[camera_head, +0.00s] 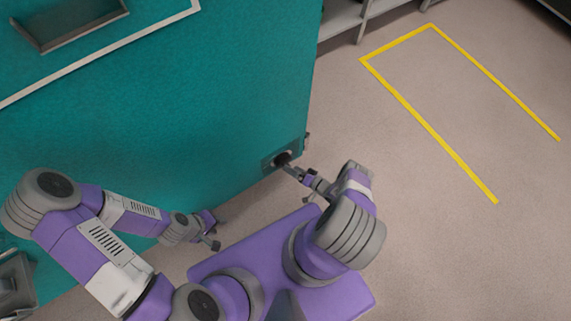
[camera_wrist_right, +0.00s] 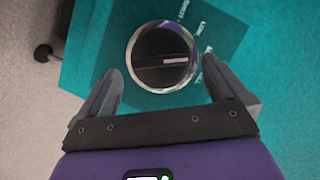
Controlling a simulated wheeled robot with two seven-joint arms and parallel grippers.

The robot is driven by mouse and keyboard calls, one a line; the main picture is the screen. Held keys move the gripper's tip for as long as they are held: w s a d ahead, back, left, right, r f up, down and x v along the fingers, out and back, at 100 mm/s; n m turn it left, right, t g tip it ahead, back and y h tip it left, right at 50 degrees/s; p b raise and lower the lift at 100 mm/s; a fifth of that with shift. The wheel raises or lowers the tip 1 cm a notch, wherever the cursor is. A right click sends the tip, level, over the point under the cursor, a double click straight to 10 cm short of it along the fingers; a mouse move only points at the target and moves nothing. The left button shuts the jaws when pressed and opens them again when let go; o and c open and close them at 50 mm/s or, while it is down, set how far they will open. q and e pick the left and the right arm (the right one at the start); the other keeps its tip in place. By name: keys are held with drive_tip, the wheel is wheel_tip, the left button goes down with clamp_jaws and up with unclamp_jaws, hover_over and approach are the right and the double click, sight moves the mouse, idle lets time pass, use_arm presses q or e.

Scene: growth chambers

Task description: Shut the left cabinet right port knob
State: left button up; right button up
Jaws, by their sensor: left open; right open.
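The port knob (camera_wrist_right: 162,58) is a round black knob with a silver rim and a pale bar across its face, pointing right. It sits on a dark teal plate on the teal cabinet (camera_head: 200,100). In the head view the knob (camera_head: 281,158) is a dark round spot low on the cabinet's right end. My right gripper (camera_head: 297,169) is at the knob. In the right wrist view its fingers (camera_wrist_right: 165,88) are open on either side below the knob, and contact cannot be told. My left gripper (camera_head: 212,232) is open and empty, in front of the cabinet, away from the knob.
A small dark round-headed part (camera_wrist_right: 43,53) sticks out beside the plate in the right wrist view. A yellow floor outline (camera_head: 430,125) lies on the clear floor to the right. Grey shelving (camera_head: 345,20) stands at the back.

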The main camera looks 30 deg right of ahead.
sight(285, 163)
drive_tip(key=x, duration=0.5)
drive_tip(key=shift+d+b, duration=0.1)
drive_tip(key=shift+b, duration=0.3)
drive_tip(key=shift+c, duration=0.2)
drive_tip(key=c, duration=0.7)
